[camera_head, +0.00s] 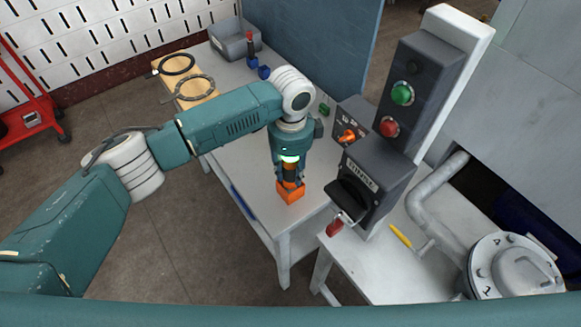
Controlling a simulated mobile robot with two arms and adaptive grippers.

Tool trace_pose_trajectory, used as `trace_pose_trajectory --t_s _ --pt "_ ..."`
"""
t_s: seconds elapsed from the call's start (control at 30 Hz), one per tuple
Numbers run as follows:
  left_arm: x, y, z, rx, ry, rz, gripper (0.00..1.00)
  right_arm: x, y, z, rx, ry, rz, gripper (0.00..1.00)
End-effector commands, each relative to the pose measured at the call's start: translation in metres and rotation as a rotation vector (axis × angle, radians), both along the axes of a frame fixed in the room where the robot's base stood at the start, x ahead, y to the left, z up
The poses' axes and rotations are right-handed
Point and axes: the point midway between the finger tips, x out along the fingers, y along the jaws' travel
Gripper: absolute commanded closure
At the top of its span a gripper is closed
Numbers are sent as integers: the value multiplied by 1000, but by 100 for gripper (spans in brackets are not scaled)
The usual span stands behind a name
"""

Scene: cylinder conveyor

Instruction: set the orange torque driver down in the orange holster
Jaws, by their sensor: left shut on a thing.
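My left gripper (290,171) points down over the table and is shut on the torque driver (289,183), which shows as a dark body with some orange, largely hidden by the fingers. The orange holster (290,194) is a small block on the white table, directly below the gripper. The driver's lower end meets the holster's top in the picture; I cannot tell how deep it sits inside. The driver looks about upright. My right gripper is not in view.
A dark control box with an orange knob (348,136) and a switch post (415,88) stand close on the right. Table left of the holster is clear.

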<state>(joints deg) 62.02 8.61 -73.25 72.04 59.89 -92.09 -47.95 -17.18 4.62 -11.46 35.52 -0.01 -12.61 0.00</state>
Motion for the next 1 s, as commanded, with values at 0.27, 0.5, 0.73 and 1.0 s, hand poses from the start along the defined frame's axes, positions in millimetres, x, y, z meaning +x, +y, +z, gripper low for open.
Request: trace_pose_trajectory --t_s 0.27,0.5,0.73,1.0 --pt "1 -1 0 -2 -3 -1 100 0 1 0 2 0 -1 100" --pt "0 0 -1 -1 -1 -1 46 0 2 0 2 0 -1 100" --pt "0 0 1 -1 0 0 46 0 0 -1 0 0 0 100" --pt "1 -1 48 -3 -4 -2 46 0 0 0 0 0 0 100"
